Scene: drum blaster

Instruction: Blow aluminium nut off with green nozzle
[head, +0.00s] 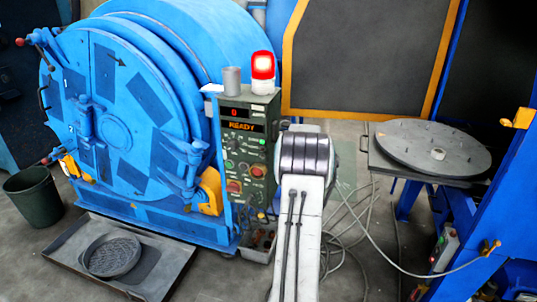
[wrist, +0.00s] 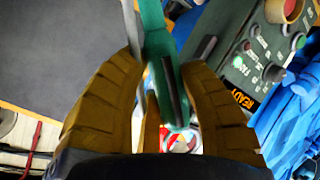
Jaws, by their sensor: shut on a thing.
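The aluminium nut (head: 438,154), a small pale ring, lies on the round grey turntable (head: 400,150) at the right in the head view. The green nozzle (wrist: 158,48) is in the wrist view, between the yellow-brown fingers of my gripper (wrist: 161,68), which is shut on it. In the head view my white arm hides the gripper and the nozzle. The nut cannot be made out in the wrist view.
A control panel (head: 242,150) reading READY, with a lit red lamp (head: 262,68), stands beside the blue drum machine (head: 115,130). Loose cables (head: 350,215) run over the floor. A dark orange-framed panel (head: 370,55) stands behind. A tray (head: 70,262) lies front left.

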